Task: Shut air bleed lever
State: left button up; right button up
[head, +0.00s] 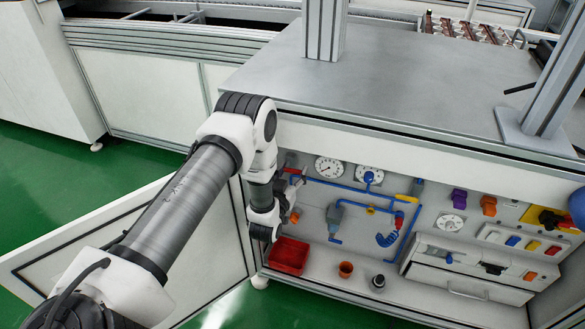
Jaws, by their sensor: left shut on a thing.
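My left arm reaches down from the lower left into the open cabinet. My left gripper (299,186) is at the left end of the panel and is shut on what looks like the air bleed lever, mostly hidden by the fingers and wrist. A red part (290,160) shows just above the gripper, and an orange part (295,216) shows just below it. Blue air pipes (335,184) run right from there, below a round white gauge (329,168). The lever's exact angle cannot be told. My right gripper is not in view.
The open door (190,235) is at left.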

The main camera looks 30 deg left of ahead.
pick_arm(q)
jog(key=shift+m, duration=0.5)
jog(key=o, duration=1.2)
jog(key=shift+f, duration=0.1)
jog(key=shift+c, duration=0.2)
jog(key=v, duration=0.7)
jog(key=shift+s, duration=0.2)
